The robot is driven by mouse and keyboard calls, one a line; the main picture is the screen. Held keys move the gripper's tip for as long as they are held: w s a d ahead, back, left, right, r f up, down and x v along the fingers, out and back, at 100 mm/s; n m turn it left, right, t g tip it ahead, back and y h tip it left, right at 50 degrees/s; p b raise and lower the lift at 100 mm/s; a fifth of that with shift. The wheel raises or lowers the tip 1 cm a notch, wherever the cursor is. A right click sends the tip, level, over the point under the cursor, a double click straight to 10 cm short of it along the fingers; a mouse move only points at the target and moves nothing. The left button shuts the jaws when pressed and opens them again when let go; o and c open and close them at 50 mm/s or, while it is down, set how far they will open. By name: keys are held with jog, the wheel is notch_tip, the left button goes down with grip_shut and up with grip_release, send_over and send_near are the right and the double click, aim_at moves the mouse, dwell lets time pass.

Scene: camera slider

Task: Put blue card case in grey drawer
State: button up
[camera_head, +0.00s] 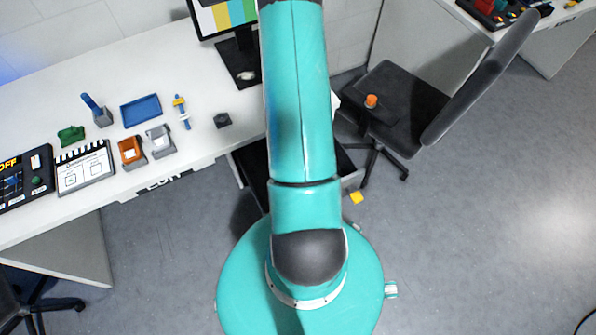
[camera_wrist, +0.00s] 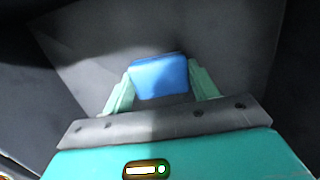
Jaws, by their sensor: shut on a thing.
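The blue card case (camera_wrist: 160,80) is held between the two pale green fingers of my gripper (camera_wrist: 160,72) in the wrist view. My gripper is shut on it. Dark grey surfaces lie behind and around the case, and they look like the inside of the drawer. In the head view the open grey drawer (camera_head: 347,168) juts out under the white desk, and my arm covers its middle. My gripper and the case are hidden behind my arm in the head view. I cannot tell whether the case touches the drawer floor.
The white desk (camera_head: 200,70) holds a blue tray (camera_head: 141,110), an orange item (camera_head: 131,151), a clapperboard (camera_head: 84,168), a small dark block (camera_head: 222,120) and a monitor (camera_head: 225,18). A dark office chair (camera_head: 410,100) with an orange object (camera_head: 371,100) stands right of the drawer.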

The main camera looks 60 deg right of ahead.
jog(key=shift+f, duration=0.45)
dwell(0.4)
jog(key=o, duration=1.2)
jog(key=shift+c, duration=0.2)
jog(key=shift+r, duration=0.1)
jog(key=shift+r, duration=1.45)
jog(key=shift+r, duration=2)
